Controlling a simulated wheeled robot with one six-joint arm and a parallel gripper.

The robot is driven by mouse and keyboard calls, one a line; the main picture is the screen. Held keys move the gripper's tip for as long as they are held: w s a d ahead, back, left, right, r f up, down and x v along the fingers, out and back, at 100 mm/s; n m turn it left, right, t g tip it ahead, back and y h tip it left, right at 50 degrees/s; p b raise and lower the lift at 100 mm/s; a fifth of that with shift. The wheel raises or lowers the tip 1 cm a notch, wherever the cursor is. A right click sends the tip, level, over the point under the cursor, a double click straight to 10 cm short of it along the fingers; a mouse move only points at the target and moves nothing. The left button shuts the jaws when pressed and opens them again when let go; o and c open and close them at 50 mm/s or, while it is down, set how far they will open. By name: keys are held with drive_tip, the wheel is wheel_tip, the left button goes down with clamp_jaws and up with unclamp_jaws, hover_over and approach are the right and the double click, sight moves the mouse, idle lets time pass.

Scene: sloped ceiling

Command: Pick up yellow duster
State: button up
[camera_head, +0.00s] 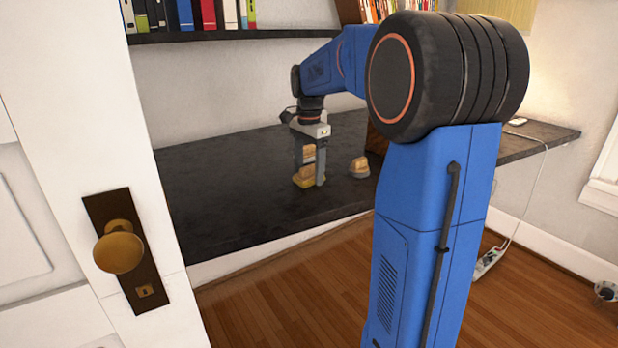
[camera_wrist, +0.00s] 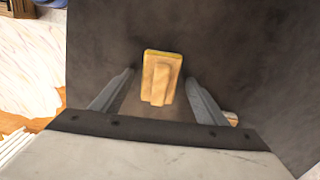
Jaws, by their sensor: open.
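The yellow duster (camera_head: 303,178) lies on the dark tabletop near its front edge, a small block with a yellow base and a wooden-looking handle. In the wrist view the duster (camera_wrist: 161,78) shows from above, between and slightly beyond my fingertips. My gripper (camera_head: 310,168) points down over it, with its fingers on either side. The fingers also show spread apart in the wrist view (camera_wrist: 160,92), with gaps to the duster on both sides. Part of the duster is hidden behind a finger in the head view.
A second, similar brush-like block (camera_head: 359,167) stands on the dark table (camera_head: 220,190) to the right of my gripper. A shelf with books (camera_head: 210,14) hangs above. A white door with a brass knob (camera_head: 119,248) is at the left. The table's left part is clear.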

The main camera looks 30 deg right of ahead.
sight(309, 166)
drive_tip(key=shift+f, duration=0.3)
drive_tip(key=shift+c, duration=0.7)
drive_tip(key=c, duration=1)
wheel_tip(309, 166, up, 10)
drive_tip(key=shift+r, duration=0.1)
